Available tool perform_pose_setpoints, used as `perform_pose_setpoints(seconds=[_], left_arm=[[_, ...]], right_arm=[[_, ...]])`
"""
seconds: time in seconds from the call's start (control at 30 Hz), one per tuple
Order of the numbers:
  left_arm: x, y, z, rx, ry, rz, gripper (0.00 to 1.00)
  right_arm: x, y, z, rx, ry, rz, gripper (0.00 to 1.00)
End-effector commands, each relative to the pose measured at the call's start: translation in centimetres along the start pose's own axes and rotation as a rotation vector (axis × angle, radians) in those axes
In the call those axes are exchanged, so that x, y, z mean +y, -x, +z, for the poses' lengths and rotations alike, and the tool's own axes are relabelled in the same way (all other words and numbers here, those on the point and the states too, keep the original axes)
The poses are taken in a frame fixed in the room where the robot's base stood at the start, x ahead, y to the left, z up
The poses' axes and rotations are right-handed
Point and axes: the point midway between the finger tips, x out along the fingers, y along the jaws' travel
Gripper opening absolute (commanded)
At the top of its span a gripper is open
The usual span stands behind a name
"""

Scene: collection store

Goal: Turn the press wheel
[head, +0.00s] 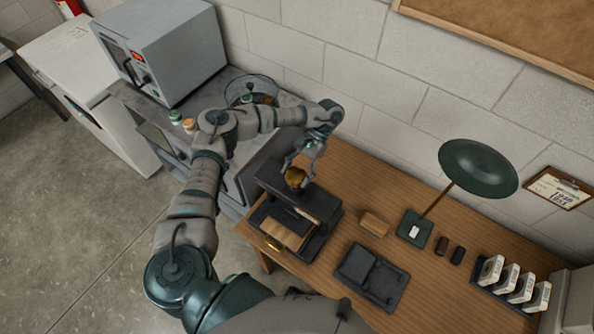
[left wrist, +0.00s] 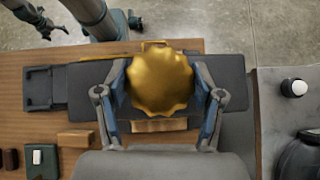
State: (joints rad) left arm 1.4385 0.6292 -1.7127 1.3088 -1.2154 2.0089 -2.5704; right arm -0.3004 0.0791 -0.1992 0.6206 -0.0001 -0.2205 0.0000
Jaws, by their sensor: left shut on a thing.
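The press wheel (head: 295,177) is a brass, scalloped knob on top of the dark press (head: 322,208), which stands on the wooden table. My left gripper (head: 301,165) reaches down over the press and is shut on the wheel. In the left wrist view the wheel (left wrist: 160,82) sits between the two fingers (left wrist: 160,95), one on each side. A light brown block (head: 282,231) lies in the lower part of the press, under its upper beam. My right gripper does not show clearly in the head view; in the left wrist view a dark gripper (left wrist: 45,25) shows at the top left, apart from the press.
A dark tray (head: 371,277), a wooden block (head: 374,223) and a green lamp (head: 478,168) stand right of the press. White labelled items (head: 514,280) fill a rack at the far right. A grey oven-like box (head: 165,50) stands on the left counter.

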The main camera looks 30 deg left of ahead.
Motion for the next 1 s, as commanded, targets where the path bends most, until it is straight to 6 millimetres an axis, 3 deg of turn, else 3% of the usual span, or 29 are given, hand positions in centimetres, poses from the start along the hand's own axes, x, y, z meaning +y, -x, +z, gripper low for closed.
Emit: perform_pose_setpoints(seconds=[0.57, 0.6, 0.7, 1.0], left_arm=[[0.0, -0.16, -0.07, -0.001, -0.025, -0.027, 0.33], [0.0, -0.17, -0.07, -0.001, -0.025, -0.027, 0.7], [0.0, -0.15, -0.06, -0.001, -0.025, -0.026, 0.92], [0.01, -0.03, -0.04, 0.0, -0.025, -0.026, 0.92]], right_arm=[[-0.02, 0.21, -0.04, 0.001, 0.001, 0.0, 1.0], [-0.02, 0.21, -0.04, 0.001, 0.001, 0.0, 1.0], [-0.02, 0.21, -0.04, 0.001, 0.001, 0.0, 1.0], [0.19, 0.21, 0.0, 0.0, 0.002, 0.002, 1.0]])
